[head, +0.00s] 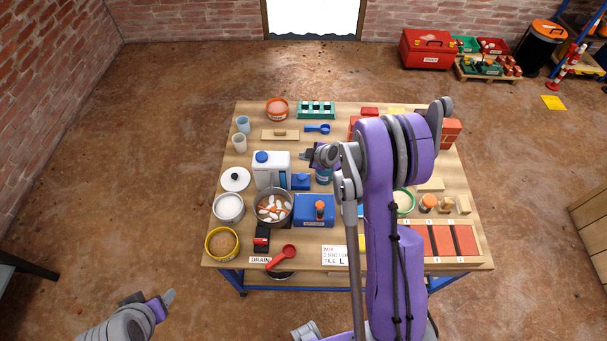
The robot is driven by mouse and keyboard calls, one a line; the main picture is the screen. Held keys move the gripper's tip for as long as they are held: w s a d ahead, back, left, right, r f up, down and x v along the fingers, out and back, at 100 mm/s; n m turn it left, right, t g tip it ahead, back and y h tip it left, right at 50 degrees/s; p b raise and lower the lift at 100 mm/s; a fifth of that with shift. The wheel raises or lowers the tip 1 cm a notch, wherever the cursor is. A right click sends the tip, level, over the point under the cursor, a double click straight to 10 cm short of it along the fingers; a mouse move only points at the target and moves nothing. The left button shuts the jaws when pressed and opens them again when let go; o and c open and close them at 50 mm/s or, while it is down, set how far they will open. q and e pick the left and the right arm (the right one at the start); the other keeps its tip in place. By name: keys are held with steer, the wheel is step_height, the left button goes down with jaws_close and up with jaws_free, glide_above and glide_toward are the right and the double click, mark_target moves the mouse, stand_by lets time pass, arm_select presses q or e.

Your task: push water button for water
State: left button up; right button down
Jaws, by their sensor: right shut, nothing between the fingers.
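A white water jug (277,167) with a blue cap stands left of centre on the table. A small blue block (301,181) sits just right of it. A larger blue box (312,217) with an orange knob on top is nearer me. I cannot tell for sure which of these is the water button. My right gripper (309,155) is shut and empty, right of the jug and beyond the small blue block. It appears apart from both. My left gripper (153,299) is low at the left, off the table; its finger gap is unclear.
A metal pot (272,207) with white and orange pieces stands left of the blue box. A red scoop (281,257) lies by the front edge. Bowls line the left side. My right arm hides much of the table's right half.

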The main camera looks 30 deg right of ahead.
mark_target(301, 174)
steer(key=shift+d+f, duration=0.1)
steer(key=shift+f, duration=0.15)
step_height(301, 174, down, 8)
steer(key=b, duration=0.4)
steer(key=shift+r, duration=0.1)
arm_select(q)
step_height(301, 174, down, 6)
steer(key=s+b, duration=0.1)
steer(key=s, duration=0.1)
arm_select(e)
steer(key=shift+f, duration=0.35)
arm_select(q)
steer(key=shift+w, duration=0.1)
stand_by(1.3)
steer(key=shift+f+b, duration=0.45)
steer(key=shift+f, duration=0.1)
arm_select(e)
steer(key=shift+f, duration=0.4)
